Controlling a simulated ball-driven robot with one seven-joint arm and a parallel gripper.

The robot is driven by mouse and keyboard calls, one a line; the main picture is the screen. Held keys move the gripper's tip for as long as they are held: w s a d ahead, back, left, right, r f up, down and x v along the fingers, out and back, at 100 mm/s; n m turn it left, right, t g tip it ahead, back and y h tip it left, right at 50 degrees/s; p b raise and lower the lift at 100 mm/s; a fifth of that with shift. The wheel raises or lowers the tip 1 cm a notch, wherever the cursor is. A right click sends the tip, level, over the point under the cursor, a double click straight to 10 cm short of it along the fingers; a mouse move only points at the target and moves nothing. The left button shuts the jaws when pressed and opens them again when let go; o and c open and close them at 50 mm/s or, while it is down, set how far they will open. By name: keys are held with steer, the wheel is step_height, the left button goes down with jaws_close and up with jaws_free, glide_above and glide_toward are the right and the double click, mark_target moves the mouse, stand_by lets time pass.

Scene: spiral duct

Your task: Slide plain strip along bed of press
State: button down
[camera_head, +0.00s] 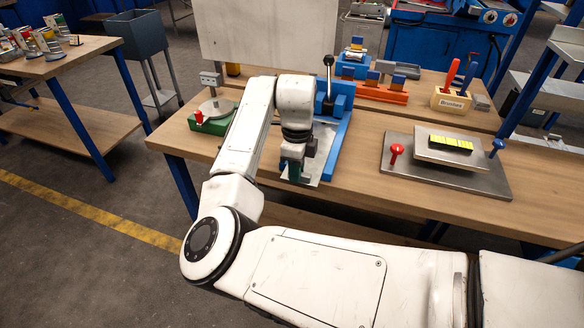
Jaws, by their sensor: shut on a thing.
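The press (343,104) is a blue frame with a black-knobbed upright lever on the near bench, behind and right of my gripper. A thin bare grey metal strip (325,152) lies flat in front of it, running toward the bench's front edge. My gripper (293,174) points down at the left side of this strip, by the front edge. It is shut on the plain strip, though its fingertips and the gripped edge are small and partly hidden. My wrist and forearm cover the press's left side.
A green base with a grey disc (215,108) stands left of my arm. A steel plate fixture (447,179) with red and blue knobs and yellow pieces stands right. An orange rack (380,95) and a wooden tool block (450,101) stand behind. A grey-white panel (262,35) rises at the back.

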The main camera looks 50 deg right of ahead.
steer(key=shift+a, duration=0.15)
steer(key=c, duration=1)
jaws_free()
step_height(320, 180, up, 11)
steer(key=b, duration=0.1)
steer(key=shift+f, duration=0.15)
